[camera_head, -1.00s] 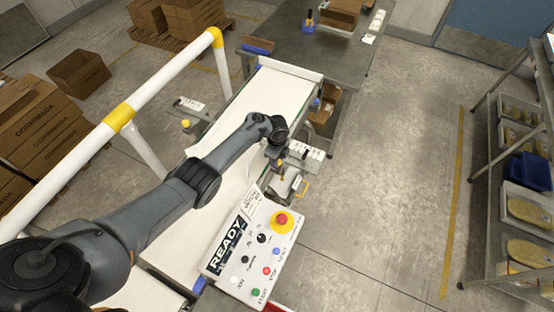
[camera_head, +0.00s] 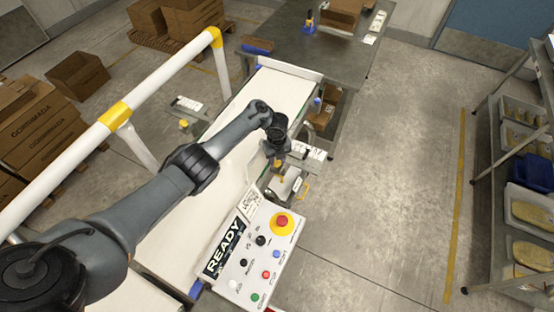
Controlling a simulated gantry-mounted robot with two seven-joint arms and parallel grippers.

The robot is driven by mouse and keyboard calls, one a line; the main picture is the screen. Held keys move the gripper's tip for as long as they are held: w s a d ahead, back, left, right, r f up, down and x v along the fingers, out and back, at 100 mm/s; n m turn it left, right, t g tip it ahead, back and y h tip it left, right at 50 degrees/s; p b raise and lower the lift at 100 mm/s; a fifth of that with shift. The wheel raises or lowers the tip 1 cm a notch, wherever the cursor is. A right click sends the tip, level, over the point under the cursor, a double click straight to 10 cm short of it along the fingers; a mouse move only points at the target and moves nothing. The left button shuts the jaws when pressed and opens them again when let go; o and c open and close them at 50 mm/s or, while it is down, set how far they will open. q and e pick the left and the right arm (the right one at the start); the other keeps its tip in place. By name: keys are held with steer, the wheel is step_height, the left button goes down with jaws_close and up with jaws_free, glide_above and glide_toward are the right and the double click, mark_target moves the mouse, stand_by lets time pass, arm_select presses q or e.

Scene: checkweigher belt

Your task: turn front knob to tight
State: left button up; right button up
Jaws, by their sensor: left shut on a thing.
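A small yellow knob (camera_head: 280,164) shows at the right side of the belt, on a grey bracket behind the control panel. My left gripper (camera_head: 279,158) reaches down over the belt's right edge and is shut on this knob. The fingers and wrist hide most of the knob, so any mark of tightness cannot be read. A second yellow knob (camera_head: 184,124) sits on a bracket at the belt's left side, well apart from the gripper. My right gripper is not in view.
The white belt (camera_head: 275,92) runs to a grey table (camera_head: 335,55) at the back. The control panel (camera_head: 238,262), with a red emergency button (camera_head: 282,221) and a READY display, stands close in front. A white-and-yellow rail (camera_head: 75,146) runs at left. Floor at right is clear before the shelf.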

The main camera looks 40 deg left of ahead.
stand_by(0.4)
arm_select(q)
steer(key=o, duration=1)
steer(key=shift+o, duration=0.2)
step_height(320, 180, up, 11)
steer(key=p, duration=0.4)
steer(key=shift+f, duration=0.1)
